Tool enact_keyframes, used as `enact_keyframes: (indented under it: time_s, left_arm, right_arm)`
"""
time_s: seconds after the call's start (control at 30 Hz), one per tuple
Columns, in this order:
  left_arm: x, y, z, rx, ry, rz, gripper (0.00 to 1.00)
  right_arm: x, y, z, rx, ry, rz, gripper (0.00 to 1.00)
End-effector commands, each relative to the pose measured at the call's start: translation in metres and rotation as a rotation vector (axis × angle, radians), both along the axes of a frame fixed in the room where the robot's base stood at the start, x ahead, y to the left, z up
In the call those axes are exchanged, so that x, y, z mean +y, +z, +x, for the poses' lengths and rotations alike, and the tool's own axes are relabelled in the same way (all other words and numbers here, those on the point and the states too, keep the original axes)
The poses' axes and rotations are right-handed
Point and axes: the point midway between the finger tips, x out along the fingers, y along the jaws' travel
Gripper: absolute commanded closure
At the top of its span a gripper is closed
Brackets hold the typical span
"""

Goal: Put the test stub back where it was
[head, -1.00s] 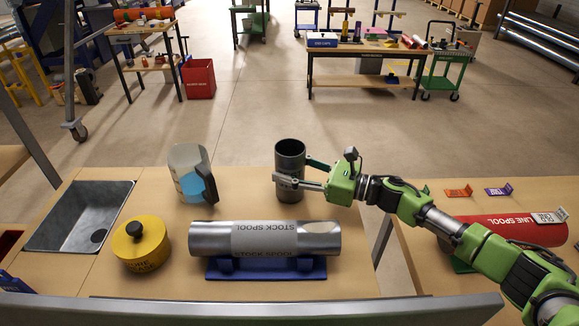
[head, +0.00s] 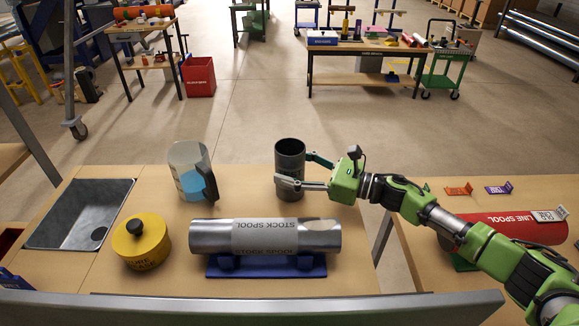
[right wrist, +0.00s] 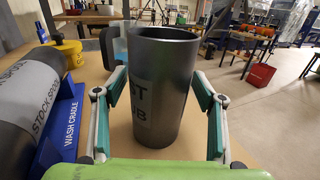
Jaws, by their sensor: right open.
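The test stub (head: 290,160) is a dark grey open-topped pipe, upright on the wooden bench behind the stock spool. In the right wrist view the stub (right wrist: 158,90) shows part of a lettered label. My right gripper (head: 304,170) is open, with one finger on each side of the stub. In the wrist view the fingers (right wrist: 160,105) stand apart from its wall. The stock spool (head: 265,236) lies in the blue wash cradle (head: 266,268). My left gripper is not in view.
A clear jug (head: 188,170) with blue liquid stands left of the stub. A yellow lidded pot (head: 141,245) and a sink (head: 80,215) are further left. A red line spool (head: 505,230) lies on the right bench, beyond a gap.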

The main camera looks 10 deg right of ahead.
Motion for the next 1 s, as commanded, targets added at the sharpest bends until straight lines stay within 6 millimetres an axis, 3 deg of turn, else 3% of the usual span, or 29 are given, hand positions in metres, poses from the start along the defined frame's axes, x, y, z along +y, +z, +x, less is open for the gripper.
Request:
enact_keyframes:
  time_s: [0.3,0.5,1.0]
  left_arm:
    - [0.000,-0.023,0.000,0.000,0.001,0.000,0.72]
    - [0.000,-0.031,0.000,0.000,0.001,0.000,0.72]
    - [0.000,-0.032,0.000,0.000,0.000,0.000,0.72]
  right_arm:
    - [-0.059,-0.007,-0.040,0.004,-0.002,-0.006,0.36]
    - [-0.084,-0.005,-0.057,0.004,-0.001,-0.004,0.36]
    - [-0.093,-0.002,-0.063,0.001,0.001,-0.002,0.36]
